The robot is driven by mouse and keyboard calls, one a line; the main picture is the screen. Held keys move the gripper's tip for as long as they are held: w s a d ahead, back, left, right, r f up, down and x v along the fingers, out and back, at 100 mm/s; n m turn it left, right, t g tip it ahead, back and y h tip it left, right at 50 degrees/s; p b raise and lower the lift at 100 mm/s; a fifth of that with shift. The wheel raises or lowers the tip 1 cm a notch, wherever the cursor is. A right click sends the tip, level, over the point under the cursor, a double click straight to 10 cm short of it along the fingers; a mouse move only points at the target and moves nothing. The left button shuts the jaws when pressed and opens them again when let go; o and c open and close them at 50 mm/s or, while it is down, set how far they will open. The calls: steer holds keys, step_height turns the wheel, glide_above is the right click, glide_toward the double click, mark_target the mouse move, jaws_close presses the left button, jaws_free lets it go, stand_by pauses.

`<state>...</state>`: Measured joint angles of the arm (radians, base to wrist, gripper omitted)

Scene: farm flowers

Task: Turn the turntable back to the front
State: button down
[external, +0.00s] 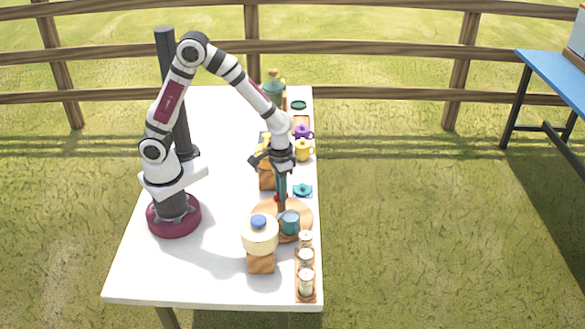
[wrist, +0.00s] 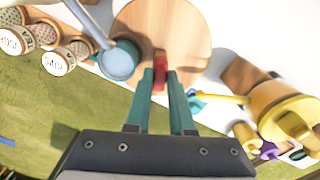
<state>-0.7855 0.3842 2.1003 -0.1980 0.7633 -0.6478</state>
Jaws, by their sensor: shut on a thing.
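The turntable (external: 265,212) is a round wooden disc near the front right of the white table. It fills the upper middle of the wrist view (wrist: 180,25). A teal cup (external: 289,222) stands at its edge, and it also shows in the wrist view (wrist: 119,60). A small red handle (wrist: 160,68) stands at the disc's rim. My gripper (external: 280,199) points down at the disc, its teal fingers (wrist: 160,80) shut on the red handle. The handle is mostly hidden in the external view.
A cream container with a blue knob (external: 260,235) stands close left of the disc. Several labelled jars (external: 306,270) stand on a narrow tray at the front right. A yellow pot (external: 303,150) and purple pot (external: 304,132) stand behind.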

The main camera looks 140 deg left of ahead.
steer(key=shift+n, duration=6.4)
steer(key=c, duration=0.8)
jaws_free()
step_height(320, 180, up, 16)
steer(key=shift+f, duration=0.1)
